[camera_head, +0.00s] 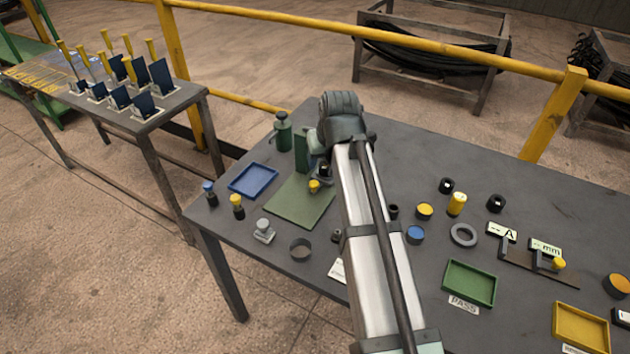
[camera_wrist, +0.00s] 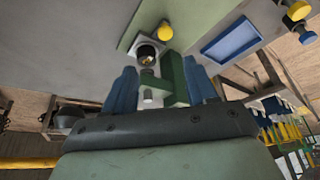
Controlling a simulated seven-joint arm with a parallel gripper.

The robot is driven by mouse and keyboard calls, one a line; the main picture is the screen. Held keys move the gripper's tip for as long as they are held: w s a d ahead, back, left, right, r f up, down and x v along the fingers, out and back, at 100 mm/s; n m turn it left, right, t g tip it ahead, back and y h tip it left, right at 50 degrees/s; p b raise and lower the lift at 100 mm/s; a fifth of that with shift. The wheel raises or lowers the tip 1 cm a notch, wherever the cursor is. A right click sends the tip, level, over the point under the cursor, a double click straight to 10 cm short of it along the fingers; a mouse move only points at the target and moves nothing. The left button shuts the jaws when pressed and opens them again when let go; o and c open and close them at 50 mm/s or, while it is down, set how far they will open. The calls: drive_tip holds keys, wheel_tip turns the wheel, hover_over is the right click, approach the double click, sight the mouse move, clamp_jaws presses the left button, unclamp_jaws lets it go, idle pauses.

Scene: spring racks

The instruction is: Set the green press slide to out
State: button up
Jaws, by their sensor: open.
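The green press has a flat green base plate (camera_head: 300,203) and an upright green column (camera_head: 302,150) on the left half of the table. A yellow knob (camera_head: 314,186) sits low in front of the column; it also shows in the wrist view (camera_wrist: 165,31). Beside the knob in the wrist view is a pale block with a dark round part (camera_wrist: 148,53). My gripper (camera_wrist: 160,78) is open, with blue fingers on either side of the green column (camera_wrist: 176,78) and a small grey cylinder. I cannot tell whether a finger touches. In the head view my wrist hides the fingertips and part of the press.
A blue tray (camera_head: 253,179) and a green bottle-like item (camera_head: 283,132) stand close to the press. A green tray (camera_head: 470,283) and a yellow tray (camera_head: 581,328) lie to the right.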

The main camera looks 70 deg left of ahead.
sight(314, 183)
drive_tip(key=x, duration=0.9)
drive_tip(key=s+x, duration=0.1)
drive_tip(key=x, duration=0.3)
drive_tip(key=shift+a+f, duration=0.15)
drive_tip(key=shift+f, duration=0.1)
drive_tip(key=shift+c, duration=0.4)
clamp_jaws()
